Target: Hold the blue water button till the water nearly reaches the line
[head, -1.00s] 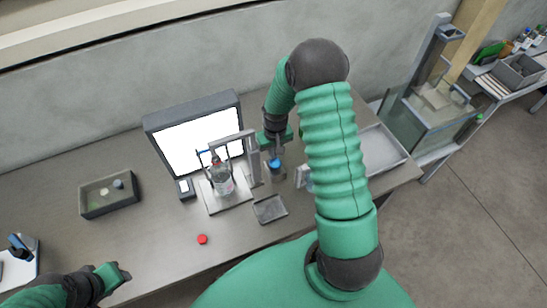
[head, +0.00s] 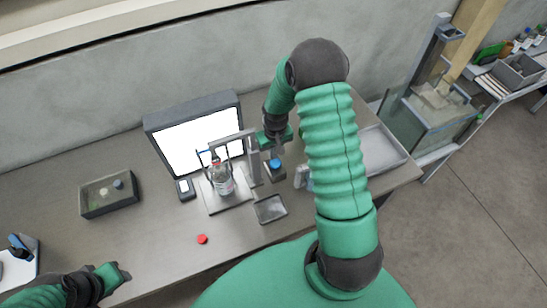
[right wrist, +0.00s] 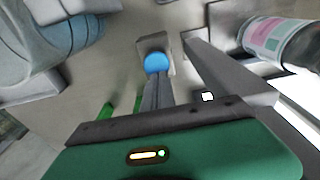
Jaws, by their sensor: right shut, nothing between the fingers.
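The blue water button (head: 274,164) sits on a small block right of the filling stand; it also shows in the right wrist view (right wrist: 157,62). My right gripper (head: 275,153) is shut and empty, fingers pointing at the button. In the right wrist view its fingertips (right wrist: 157,80) overlap the button's near edge; whether they press it I cannot tell. A clear bottle (head: 223,182) with a pink and green label stands upright under the stand's arm (head: 233,137). The water level and the line are too small to make out. My left gripper (head: 116,275) is at the lower left, away from these.
A white lit panel (head: 195,143) stands behind the bottle. A small grey tray (head: 270,209) lies in front of the button, and a red cap (head: 202,239) lies on the table. A dark box (head: 108,207) is at left.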

